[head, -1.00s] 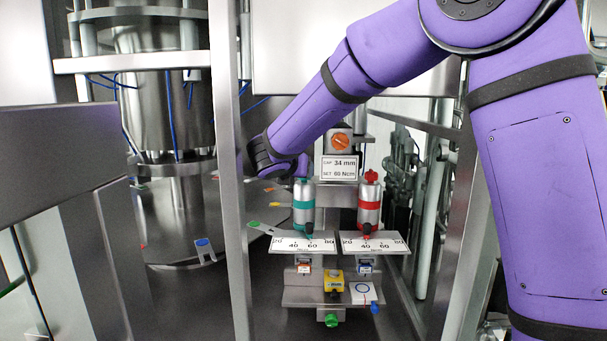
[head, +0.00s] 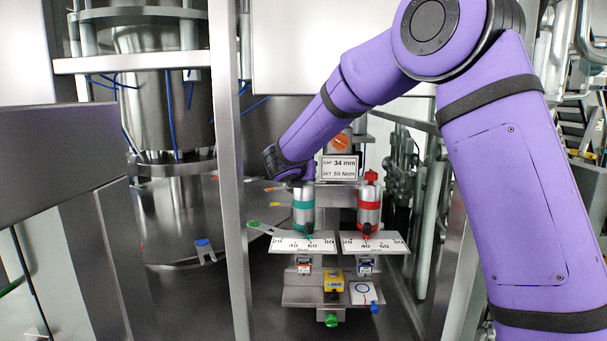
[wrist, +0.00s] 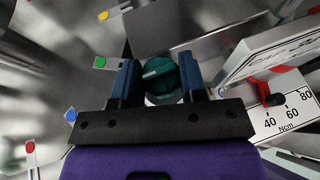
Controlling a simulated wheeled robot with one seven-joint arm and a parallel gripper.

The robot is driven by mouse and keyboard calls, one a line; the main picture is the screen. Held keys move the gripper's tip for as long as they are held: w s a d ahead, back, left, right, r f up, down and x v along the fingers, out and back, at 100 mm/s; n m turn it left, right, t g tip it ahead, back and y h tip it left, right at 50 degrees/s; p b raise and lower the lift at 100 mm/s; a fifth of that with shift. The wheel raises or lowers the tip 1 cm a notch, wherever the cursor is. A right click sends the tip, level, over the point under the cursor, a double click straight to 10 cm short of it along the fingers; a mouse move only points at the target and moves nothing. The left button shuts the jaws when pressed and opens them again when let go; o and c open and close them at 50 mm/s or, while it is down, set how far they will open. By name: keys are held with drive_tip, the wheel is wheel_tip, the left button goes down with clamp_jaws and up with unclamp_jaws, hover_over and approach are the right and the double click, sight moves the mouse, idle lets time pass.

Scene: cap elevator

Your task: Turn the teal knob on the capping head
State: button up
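The teal knob (wrist: 160,74) shows in the wrist view between the two blue fingers of my gripper (wrist: 157,68). The fingers stand apart on either side of the knob; the right finger looks close to it, and I cannot tell if either finger touches. In the head view the teal-banded capping head (head: 303,216) stands upright behind its scale plate (head: 290,243). My wrist is just above and left of that capping head and covers its top, so the knob and fingertips are hidden there.
A red-banded capping head (head: 369,210) with a red knob stands close on the right, with its own scale plate (head: 384,243). A sign (head: 339,168) reading 34 mm and an orange knob (head: 341,139) are just behind. A metal post (head: 229,170) rises on the left.

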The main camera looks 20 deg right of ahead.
drive_tip(key=shift+c, duration=1.4)
drive_tip(key=m+g+h, duration=0.2)
drive_tip(key=m, duration=0.1)
drive_tip(key=shift+w+a+h, duration=0.1)
drive_tip(key=shift+a+h, duration=0.1)
drive_tip(key=shift+h, duration=0.2)
drive_tip(key=m+g+h, duration=0.2)
drive_tip(key=m+g, duration=0.2)
drive_tip(key=shift+w+g, duration=0.1)
drive_tip(key=shift+g, duration=0.3)
drive_tip(key=m+g+h, duration=0.1)
drive_tip(key=m+g, duration=0.4)
drive_tip(key=shift+w, duration=0.1)
drive_tip(key=m+g+y, duration=0.1)
drive_tip(key=m+g, duration=0.3)
drive_tip(key=g, duration=0.1)
drive_tip(key=shift+w, duration=0.1)
drive_tip(key=shift+m, duration=0.3)
